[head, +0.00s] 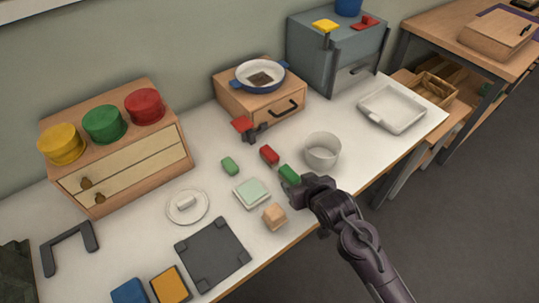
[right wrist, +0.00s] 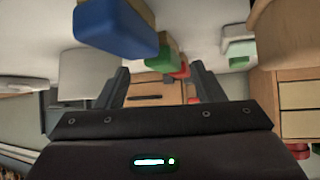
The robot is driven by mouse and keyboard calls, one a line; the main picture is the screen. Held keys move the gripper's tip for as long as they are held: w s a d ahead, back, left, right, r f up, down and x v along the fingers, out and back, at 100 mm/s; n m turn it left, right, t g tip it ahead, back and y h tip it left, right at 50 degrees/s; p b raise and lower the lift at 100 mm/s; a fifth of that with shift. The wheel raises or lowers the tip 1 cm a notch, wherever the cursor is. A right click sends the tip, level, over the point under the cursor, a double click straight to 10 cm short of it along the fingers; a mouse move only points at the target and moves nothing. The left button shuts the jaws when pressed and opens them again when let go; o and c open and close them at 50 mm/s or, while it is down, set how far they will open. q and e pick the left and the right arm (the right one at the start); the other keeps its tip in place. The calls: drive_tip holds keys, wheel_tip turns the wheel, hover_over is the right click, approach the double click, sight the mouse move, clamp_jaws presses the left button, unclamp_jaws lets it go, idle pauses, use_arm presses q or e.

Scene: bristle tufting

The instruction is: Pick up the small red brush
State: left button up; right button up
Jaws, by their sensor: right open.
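A small red block-like piece, which looks like the red brush (head: 269,155), lies on the white table near the middle. In the right wrist view, which appears upside down, the red piece (right wrist: 183,72) shows beyond the green one, partly hidden. A green brush-like block (head: 289,175) lies between it and my right gripper (head: 302,188). A blue block with a tan side (right wrist: 115,27) is close in the wrist view; in the head view my gripper seems to hide it. My right gripper is open and empty, with its fingers (right wrist: 160,72) apart. My left gripper is not visible.
A white bowl (head: 322,151) stands just right of the row. A red-topped dark holder (head: 250,129), wooden drawer box (head: 262,102) and pan (head: 260,77) are behind. A green block (head: 229,166), pale green pad (head: 252,192) and tan cube (head: 274,216) lie left.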

drive_tip(key=n+t+y, duration=0.1)
drive_tip(key=t+y, duration=0.1)
approach(270, 153)
drive_tip(key=shift+w+d+f, duration=0.25)
drive_tip(key=shift+w+f, duration=0.1)
drive_tip(key=x, duration=0.2)
drive_tip(key=shift+w+a+r, duration=0.1)
drive_tip(key=shift+w+a, duration=0.1)
drive_tip(key=shift+w, duration=0.1)
drive_tip(key=shift+w+a+f, duration=0.2)
drive_tip(key=shift+w+a, duration=0.05)
drive_tip(key=shift+w, duration=0.15)
drive_tip(key=shift+a+p+x, duration=0.15)
drive_tip(key=shift+p+x, duration=0.05)
drive_tip(key=shift+x, duration=0.95)
drive_tip(key=shift+a+p+x, duration=0.15)
drive_tip(key=shift+p+x, duration=0.05)
drive_tip(key=shift+x, duration=1)
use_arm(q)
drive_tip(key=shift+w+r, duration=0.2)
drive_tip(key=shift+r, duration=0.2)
use_arm(e)
drive_tip(key=shift+s, duration=0.15)
drive_tip(key=c, duration=1.2)
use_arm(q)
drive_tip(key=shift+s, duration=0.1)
